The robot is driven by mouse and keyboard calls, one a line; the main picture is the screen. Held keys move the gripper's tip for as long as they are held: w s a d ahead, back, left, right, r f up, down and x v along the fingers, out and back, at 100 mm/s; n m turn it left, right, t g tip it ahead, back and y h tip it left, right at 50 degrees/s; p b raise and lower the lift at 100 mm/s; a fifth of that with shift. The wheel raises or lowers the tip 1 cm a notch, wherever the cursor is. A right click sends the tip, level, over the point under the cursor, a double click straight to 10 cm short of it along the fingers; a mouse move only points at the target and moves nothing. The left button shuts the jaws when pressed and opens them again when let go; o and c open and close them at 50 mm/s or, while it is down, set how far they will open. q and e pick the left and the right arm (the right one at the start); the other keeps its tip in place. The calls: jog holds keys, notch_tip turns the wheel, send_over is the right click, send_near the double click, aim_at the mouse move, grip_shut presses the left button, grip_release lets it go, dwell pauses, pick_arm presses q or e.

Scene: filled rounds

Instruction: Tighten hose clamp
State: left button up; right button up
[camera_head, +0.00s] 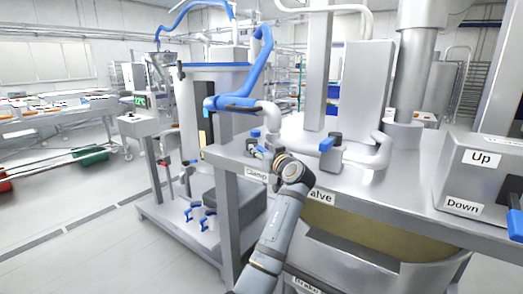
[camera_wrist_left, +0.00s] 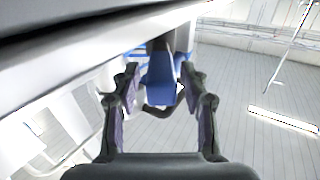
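The hose clamp (camera_head: 252,141) sits by the edge of the steel bench, at the lower end of the blue hose (camera_head: 262,55); my gripper hides part of it. A label reading "Clamp" (camera_head: 256,174) is on the bench front below. My left gripper (camera_head: 262,151) reaches in at the clamp. In the left wrist view, a blue handle (camera_wrist_left: 160,82) stands between the two open fingers of the left gripper (camera_wrist_left: 161,72), with a narrow gap seeming to show on each side. My right gripper is in neither view.
A blue-handled valve (camera_head: 329,143) stands to the right on the bench, above a partly covered "Valve" label. A control box (camera_head: 486,172) marked "Up" and "Down" is at the far right. A steel vat (camera_head: 372,252) is below.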

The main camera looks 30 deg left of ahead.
pick_arm(q)
jog(key=shift+s, duration=0.1)
jog(key=v, duration=0.7)
jog(key=shift+d, duration=0.2)
jog(key=shift+s, duration=0.1)
